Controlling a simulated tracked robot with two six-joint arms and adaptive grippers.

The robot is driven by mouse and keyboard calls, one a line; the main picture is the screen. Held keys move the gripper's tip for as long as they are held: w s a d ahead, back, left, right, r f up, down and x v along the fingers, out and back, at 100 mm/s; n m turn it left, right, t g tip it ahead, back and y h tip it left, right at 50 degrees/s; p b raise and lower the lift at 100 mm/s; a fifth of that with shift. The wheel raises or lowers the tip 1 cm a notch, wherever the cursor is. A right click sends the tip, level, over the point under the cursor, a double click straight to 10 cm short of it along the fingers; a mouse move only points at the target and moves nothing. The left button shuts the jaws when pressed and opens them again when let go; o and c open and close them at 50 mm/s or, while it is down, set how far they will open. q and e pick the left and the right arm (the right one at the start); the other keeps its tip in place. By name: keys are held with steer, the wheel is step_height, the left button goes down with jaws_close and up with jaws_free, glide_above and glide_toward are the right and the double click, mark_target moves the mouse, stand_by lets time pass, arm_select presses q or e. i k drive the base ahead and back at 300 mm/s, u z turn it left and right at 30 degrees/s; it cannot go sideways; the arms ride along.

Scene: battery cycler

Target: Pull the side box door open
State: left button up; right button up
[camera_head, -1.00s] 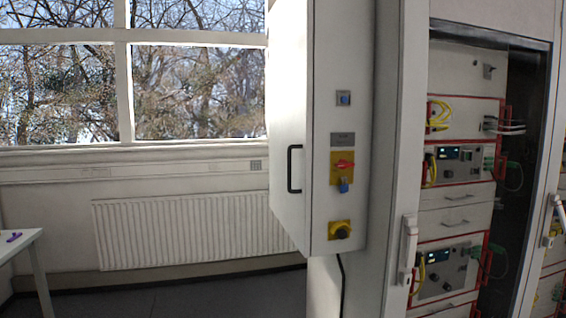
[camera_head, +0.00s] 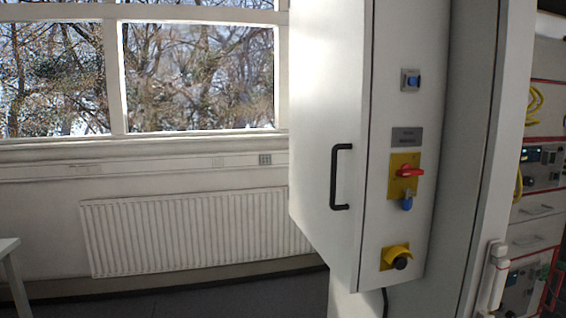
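The side box (camera_head: 418,120) is a tall light-grey cabinet mounted on the side of the larger rack. Its door (camera_head: 318,110) is the flat face turned to the left, and it appears closed. A black bar handle (camera_head: 335,177) stands upright on the door near its right edge. The narrow front of the box carries a blue button (camera_head: 412,81), a red rotary switch (camera_head: 409,172) on a yellow plate, a blue padlock (camera_head: 407,203) and a black knob in a yellow guard (camera_head: 397,258). Neither of my grippers is in view.
The battery rack (camera_head: 537,190) with yellow cables stands at the right, with a white latch handle (camera_head: 493,275) on its frame. A radiator (camera_head: 190,232) runs under the window at the left. A white table corner (camera_head: 10,246) is at the far left. Dark floor (camera_head: 190,297) between them looks clear.

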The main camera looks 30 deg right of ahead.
mark_target(330, 41)
steer(key=z, duration=0.1)
steer(key=i, duration=0.95)
steer(key=z, duration=0.55)
